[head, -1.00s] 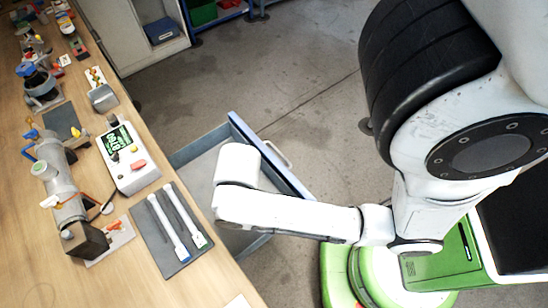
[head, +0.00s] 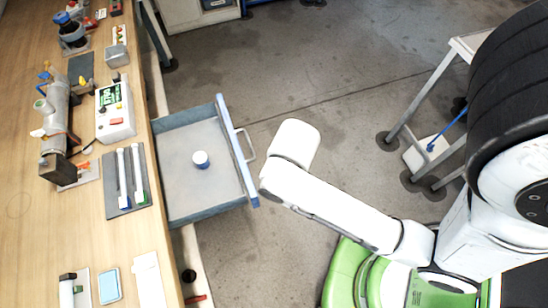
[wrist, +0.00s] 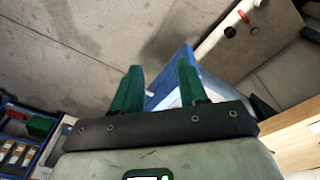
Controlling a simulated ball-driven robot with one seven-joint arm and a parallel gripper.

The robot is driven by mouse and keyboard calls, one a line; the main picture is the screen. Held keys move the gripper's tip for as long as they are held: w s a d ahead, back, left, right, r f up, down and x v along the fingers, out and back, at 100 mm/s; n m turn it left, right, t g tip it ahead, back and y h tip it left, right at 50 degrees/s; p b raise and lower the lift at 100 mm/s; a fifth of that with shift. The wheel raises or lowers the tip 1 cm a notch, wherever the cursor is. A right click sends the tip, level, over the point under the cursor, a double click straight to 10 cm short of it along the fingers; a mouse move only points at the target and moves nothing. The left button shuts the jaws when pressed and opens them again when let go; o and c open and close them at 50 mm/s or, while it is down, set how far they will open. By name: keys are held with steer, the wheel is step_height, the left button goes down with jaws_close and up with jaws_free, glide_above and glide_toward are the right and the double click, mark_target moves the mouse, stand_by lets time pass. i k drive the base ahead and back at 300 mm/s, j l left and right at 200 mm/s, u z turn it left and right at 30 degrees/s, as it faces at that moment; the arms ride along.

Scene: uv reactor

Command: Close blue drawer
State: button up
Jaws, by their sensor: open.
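The blue drawer (head: 236,152) stands pulled out from the wooden bench in the head view. Its grey handle (head: 246,145) is on the right-hand front panel. A small white and blue round object (head: 200,160) lies inside it. In the wrist view part of the drawer (wrist: 178,72) shows as a blue edge beyond and between my fingers. My gripper (wrist: 162,82) has two green fingers spread apart with nothing held between them. In the head view my forearm end is just right of the drawer front, and the fingers are hidden there. I cannot tell whether they touch the drawer.
The bench (head: 75,225) runs along the left, with a white device (head: 115,110), a dark mat (head: 124,182) with two tubes and other tools on it. A grey-framed stand (head: 425,100) is at the right. The floor beyond the drawer is clear.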

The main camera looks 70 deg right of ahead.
mark_target(191, 194)
steer(key=k+l, duration=0.25)
steer(key=k, duration=0.2)
steer(key=k+l+z, duration=0.15)
steer(key=k, duration=0.35)
steer(key=i+j+z, duration=0.25)
steer(key=k+j, duration=0.05)
steer(key=j, duration=0.05)
